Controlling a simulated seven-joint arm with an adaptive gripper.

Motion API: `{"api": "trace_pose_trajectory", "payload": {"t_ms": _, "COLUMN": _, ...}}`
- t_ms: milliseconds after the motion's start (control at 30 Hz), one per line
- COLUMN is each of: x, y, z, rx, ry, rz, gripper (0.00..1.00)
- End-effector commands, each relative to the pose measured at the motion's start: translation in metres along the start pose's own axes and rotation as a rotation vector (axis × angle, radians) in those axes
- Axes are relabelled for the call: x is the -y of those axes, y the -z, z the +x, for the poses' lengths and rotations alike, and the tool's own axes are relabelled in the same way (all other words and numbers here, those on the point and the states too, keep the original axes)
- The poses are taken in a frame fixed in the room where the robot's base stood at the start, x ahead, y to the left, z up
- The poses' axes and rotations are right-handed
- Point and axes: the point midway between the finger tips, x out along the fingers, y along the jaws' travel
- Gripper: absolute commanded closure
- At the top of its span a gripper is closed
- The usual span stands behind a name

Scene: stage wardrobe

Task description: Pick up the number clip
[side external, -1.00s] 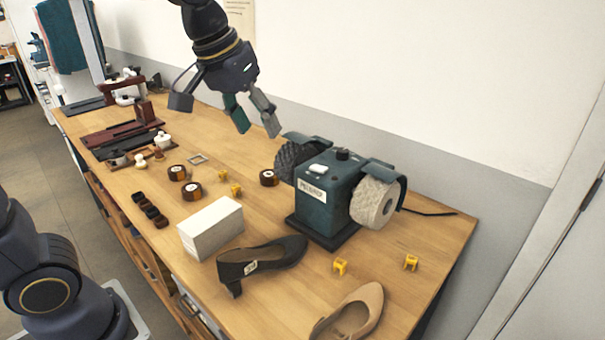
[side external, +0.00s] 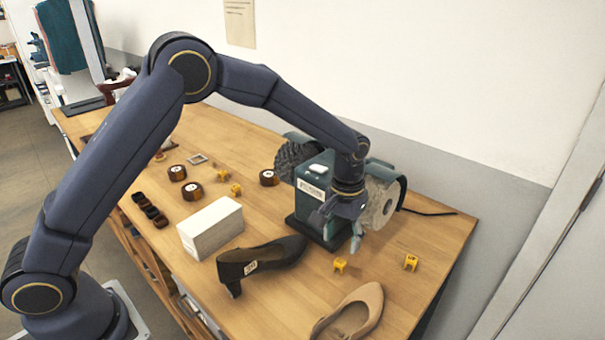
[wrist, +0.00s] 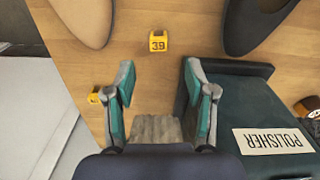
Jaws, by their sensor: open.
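A yellow number clip marked 39 (wrist: 158,41) sits on the table, beyond my open fingertips in the wrist view. It appears as the yellow clip (side external: 340,265) between the shoes and the polisher in the side view. A second yellow clip (side external: 410,262) stands to its right, and shows at the left in the wrist view (wrist: 94,96). Two more yellow clips (side external: 236,190) (side external: 223,175) lie near the brown rolls. My gripper (wrist: 159,76) is open and empty, pointing down beside the polisher. In the side view my gripper (side external: 345,232) is partly hidden by my wrist.
The green polisher (wrist: 250,110) is close on the right of my gripper in the wrist view. A black shoe (side external: 262,258) and a tan shoe (side external: 352,312) lie near the clip. A white box (side external: 212,228) stands farther left. Bare wood surrounds the clip.

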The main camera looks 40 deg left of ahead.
Motion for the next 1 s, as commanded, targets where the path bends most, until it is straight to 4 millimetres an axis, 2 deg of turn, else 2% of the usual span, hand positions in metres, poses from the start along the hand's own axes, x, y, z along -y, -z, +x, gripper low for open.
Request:
{"api": "trace_pose_trajectory", "payload": {"t_ms": 100, "x": 0.000, "y": -0.001, "z": 0.020, "rx": 0.003, "ry": 0.001, "rz": 0.000, "gripper": 0.45}}
{"api": "trace_pose_trajectory", "payload": {"t_ms": 333, "x": 0.000, "y": -0.002, "z": 0.038, "rx": 0.001, "ry": 0.000, "rz": 0.000, "gripper": 0.45}}
{"api": "trace_pose_trajectory", "payload": {"t_ms": 600, "x": -0.002, "y": -0.005, "z": 0.077, "rx": 0.002, "ry": 0.001, "rz": 0.000, "gripper": 0.45}}
{"api": "trace_pose_trajectory", "payload": {"t_ms": 900, "x": -0.002, "y": -0.005, "z": 0.082, "rx": -0.001, "ry": -0.001, "rz": 0.000, "gripper": 0.45}}
{"api": "trace_pose_trajectory", "payload": {"t_ms": 1000, "x": -0.002, "y": -0.005, "z": 0.082, "rx": -0.001, "ry": -0.001, "rz": 0.000, "gripper": 0.55}}
